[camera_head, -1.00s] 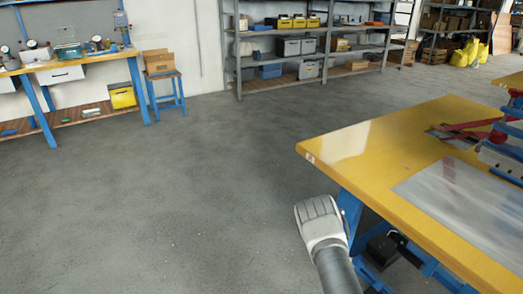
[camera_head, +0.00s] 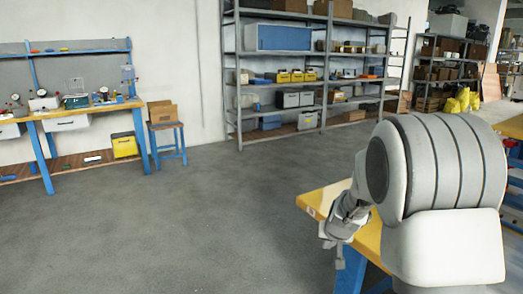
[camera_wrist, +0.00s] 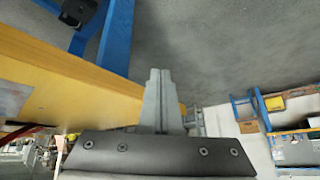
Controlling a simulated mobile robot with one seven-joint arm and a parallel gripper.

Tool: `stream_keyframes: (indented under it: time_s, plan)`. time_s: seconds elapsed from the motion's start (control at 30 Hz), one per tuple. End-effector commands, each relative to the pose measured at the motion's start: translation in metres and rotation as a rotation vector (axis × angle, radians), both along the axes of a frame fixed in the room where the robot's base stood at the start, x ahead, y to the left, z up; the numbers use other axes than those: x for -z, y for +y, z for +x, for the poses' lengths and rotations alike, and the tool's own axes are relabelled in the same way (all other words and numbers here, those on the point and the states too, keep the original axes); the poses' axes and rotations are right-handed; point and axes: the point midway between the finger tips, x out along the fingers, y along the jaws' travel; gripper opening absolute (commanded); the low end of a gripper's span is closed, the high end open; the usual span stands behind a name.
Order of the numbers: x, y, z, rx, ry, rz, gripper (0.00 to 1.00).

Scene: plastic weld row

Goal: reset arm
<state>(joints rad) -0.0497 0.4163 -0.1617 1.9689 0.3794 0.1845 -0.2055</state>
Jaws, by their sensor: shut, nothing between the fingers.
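My gripper (camera_head: 326,240) is in the head view near the left end of the yellow table, beside my raised, bent arm. In the wrist view its two grey fingers (camera_wrist: 159,76) are together, with nothing between them. The wrist view is upside down. The yellow table edge (camera_wrist: 110,75) lies to the left of the fingers there. I cannot tell whether the gripper touches the table.
My arm hides most of the yellow table (camera_head: 316,199) in the head view. A workbench (camera_head: 92,107) stands at the left, next to a blue stool (camera_head: 166,126) with a cardboard box. Grey shelves (camera_head: 234,80) line the back wall. The floor (camera_head: 180,225) between is clear.

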Motion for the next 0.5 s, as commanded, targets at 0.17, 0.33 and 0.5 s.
stream_keyframes:
  time_s: [0.17,0.33,0.5]
  plan:
    - [-0.059,0.020,-0.045,-0.053,0.003,0.039,0.00]
    - [-0.100,0.034,-0.095,-0.102,0.016,0.054,0.00]
    - [-0.131,0.044,-0.150,-0.146,0.032,0.050,0.00]
